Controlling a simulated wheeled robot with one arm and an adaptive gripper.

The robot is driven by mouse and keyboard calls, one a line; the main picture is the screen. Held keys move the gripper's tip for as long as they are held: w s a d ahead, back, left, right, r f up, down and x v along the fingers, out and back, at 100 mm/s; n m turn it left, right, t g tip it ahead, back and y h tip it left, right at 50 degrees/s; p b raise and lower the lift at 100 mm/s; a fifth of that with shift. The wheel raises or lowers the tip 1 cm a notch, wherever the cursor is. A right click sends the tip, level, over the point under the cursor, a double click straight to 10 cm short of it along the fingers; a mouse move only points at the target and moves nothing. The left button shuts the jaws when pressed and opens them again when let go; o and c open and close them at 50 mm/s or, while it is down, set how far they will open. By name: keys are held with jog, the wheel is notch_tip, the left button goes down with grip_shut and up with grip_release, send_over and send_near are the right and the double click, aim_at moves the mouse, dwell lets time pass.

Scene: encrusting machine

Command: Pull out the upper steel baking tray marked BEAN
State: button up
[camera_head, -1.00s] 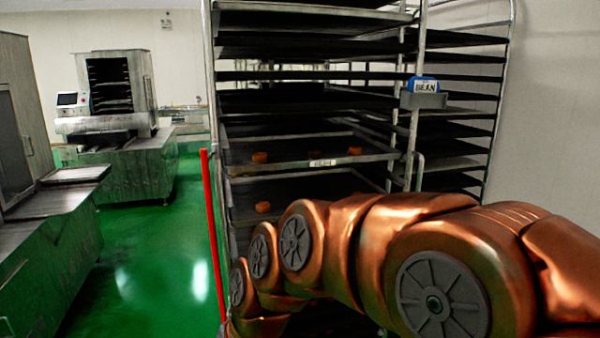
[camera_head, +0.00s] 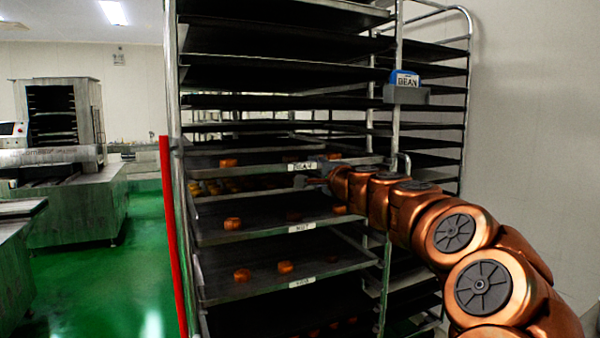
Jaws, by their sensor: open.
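The upper steel baking tray (camera_head: 240,171) sits in the rack, with a white label (camera_head: 304,166) on its front edge that reads like BEAN. A few orange-brown pieces (camera_head: 228,163) lie on it.
Labelled trays (camera_head: 240,238) with orange-brown pieces sit lower in the rack. A red upright pole (camera_head: 171,240) stands at the rack's left. Green floor (camera_head: 110,285) is open to the left, before steel machines (camera_head: 75,210).

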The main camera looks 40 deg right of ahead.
aim_at(303, 166)
jog(key=x, duration=0.6)
jog(key=shift+w+a+f, duration=0.1)
jog(key=shift+w+a, duration=0.1)
jog(key=shift+w+d, duration=0.15)
jog(key=shift+w, duration=0.35)
jog(key=shift+c, duration=0.2)
grip_shut()
